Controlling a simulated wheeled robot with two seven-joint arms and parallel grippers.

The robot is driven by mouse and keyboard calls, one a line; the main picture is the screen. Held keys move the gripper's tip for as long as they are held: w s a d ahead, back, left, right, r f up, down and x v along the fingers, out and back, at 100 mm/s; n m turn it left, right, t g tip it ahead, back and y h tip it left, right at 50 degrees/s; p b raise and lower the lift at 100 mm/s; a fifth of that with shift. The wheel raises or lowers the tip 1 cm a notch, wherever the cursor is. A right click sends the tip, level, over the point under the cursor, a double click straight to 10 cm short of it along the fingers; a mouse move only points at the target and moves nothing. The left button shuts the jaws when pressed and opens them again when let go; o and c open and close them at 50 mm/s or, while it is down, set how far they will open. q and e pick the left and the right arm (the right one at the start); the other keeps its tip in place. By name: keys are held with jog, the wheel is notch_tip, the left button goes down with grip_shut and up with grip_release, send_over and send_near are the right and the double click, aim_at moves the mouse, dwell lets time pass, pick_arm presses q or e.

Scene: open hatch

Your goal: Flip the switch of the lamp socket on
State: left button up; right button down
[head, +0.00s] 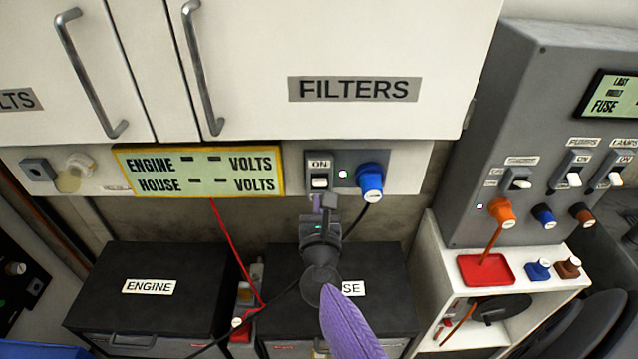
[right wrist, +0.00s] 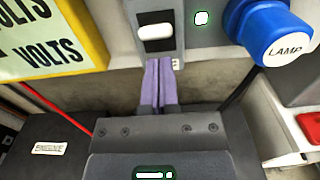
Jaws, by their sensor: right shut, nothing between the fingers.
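The lamp socket's switch (head: 319,183) is a white rocker on a grey plate under an "ON" label, below the wall cabinets. It also shows in the right wrist view (right wrist: 155,32). A blue plug (head: 369,180) sits in the socket to its right, and the right wrist view shows "LAMP" on the plug (right wrist: 283,42). A small green light (head: 343,173) glows between them. My right gripper (head: 324,203) is shut and empty; its purple fingertips (right wrist: 159,66) are just below the rocker, at the plate's lower edge. Whether they touch the plate is unclear. My left gripper is out of view.
A yellow-framed volts display (head: 198,171) is left of the switch. Black boxes (head: 148,318) stand below, with red and black cables nearby. A grey panel (head: 505,110) with more switches and plugs is at right, above a red square (head: 486,269).

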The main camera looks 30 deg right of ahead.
jog(key=v, duration=0.7)
jog(key=shift+f, duration=0.1)
